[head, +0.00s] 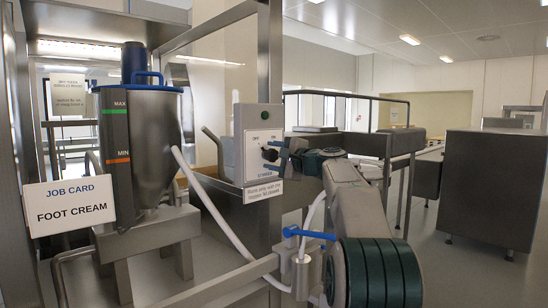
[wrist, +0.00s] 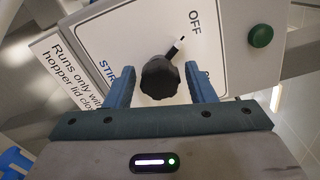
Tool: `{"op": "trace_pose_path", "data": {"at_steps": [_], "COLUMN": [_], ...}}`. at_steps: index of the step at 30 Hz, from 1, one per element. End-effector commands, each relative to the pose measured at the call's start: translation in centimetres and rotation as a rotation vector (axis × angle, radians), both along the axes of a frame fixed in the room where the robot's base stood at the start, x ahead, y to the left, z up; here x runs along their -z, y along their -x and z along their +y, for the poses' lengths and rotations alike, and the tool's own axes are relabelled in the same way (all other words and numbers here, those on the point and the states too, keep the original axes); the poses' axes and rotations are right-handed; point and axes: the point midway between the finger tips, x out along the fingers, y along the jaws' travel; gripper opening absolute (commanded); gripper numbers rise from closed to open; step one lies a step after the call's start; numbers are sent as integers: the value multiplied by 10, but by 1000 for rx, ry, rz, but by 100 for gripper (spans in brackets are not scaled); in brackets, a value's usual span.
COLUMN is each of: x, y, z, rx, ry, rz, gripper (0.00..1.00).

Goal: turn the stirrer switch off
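The stirrer switch is a black knob (head: 270,154) on a pale control box (head: 258,140). In the wrist view the knob (wrist: 160,79) is near the middle, and its white-tipped pointer (wrist: 180,42) points towards the word OFF. The ON mark is partly hidden behind a finger. My gripper (head: 281,153) is in front of the box, right of the knob in the head view. In the wrist view my gripper (wrist: 156,90) is open, its blue fingers on either side of the knob. Gaps show between the fingers and the knob.
A green button (wrist: 261,37) is on the box; it looks dark in the head view. A label (head: 263,192) hangs below the plate. A steel hopper (head: 154,135) with a blue-handled lid stands left, behind a job card (head: 69,206). A blue-handled valve (head: 308,234) is below my arm.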

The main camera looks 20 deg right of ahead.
Motion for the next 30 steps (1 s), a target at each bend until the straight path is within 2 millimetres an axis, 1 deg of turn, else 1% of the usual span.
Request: {"op": "trace_pose_path", "data": {"at_steps": [9, 11, 14, 17, 24, 27, 30], "x": [0, 0, 1, 1, 1, 1, 0], "y": [1, 4, 14, 31, 83, 101, 114], "z": [-1, -2, -6, -13, -35, -42, -47], "rx": [0, 1, 2, 4, 4, 2, 1], "ry": [-1, -1, 0, 0, 1, 0, 0], "rz": [0, 0, 0, -1, 0, 0, -1], "gripper": [56, 56, 56, 56, 56, 56, 56]}}
